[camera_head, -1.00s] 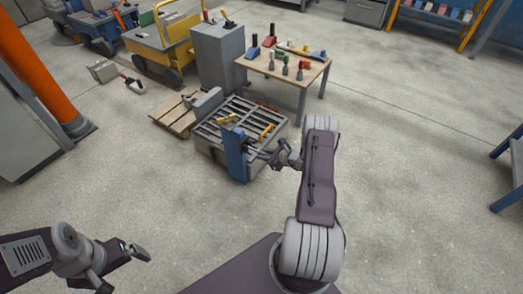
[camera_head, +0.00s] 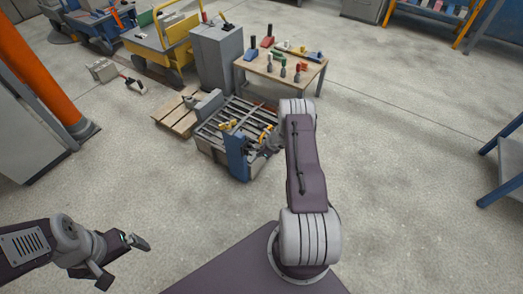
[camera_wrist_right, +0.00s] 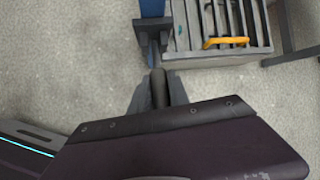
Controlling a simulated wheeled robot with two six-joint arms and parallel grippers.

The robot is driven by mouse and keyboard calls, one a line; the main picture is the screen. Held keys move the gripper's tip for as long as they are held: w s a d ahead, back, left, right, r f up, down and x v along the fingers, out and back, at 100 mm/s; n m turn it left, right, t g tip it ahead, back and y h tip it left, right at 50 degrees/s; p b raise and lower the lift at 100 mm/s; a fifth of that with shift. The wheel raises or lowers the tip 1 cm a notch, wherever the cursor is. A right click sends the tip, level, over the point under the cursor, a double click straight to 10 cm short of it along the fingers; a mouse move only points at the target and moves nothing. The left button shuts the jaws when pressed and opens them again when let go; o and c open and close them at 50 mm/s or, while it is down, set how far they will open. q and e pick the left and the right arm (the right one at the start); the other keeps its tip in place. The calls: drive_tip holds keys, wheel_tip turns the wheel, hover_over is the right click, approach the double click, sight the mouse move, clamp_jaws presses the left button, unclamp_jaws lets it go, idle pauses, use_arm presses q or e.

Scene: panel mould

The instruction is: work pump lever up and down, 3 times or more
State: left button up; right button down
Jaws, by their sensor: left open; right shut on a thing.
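The blue pump (camera_head: 237,160) stands upright at the near side of a slatted grey mould bench. Its blue body also shows at the top of the right wrist view (camera_wrist_right: 153,8). The dark pump lever (camera_wrist_right: 158,84) points from the pump toward my right gripper. My right gripper (camera_wrist_right: 157,92) is shut on the lever's end, its grey fingers on both sides. In the head view my right gripper (camera_head: 264,145) is small, close beside the pump, and partly hidden by my arm. My left gripper (camera_head: 124,262) is open and empty at the lower left, over bare floor.
The slatted bench (camera_head: 212,143) carries yellow-handled clamps (camera_wrist_right: 227,41). A wooden pallet (camera_head: 172,118) lies left of it. A worktable with tools (camera_head: 308,78) and a grey cabinet (camera_head: 217,58) stand behind. An orange column (camera_head: 48,85) stands at left.

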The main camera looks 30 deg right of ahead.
drive_tip(key=c, duration=1.3)
unclamp_jaws()
drive_tip(key=shift+w, duration=0.1)
drive_tip(key=shift+o, duration=0.2)
drive_tip(key=p+v, duration=0.3)
drive_tip(key=v, duration=0.5)
drive_tip(key=shift+r, duration=0.25)
drive_tip(key=shift+s+r, duration=0.2)
drive_tip(key=shift+s, duration=0.1)
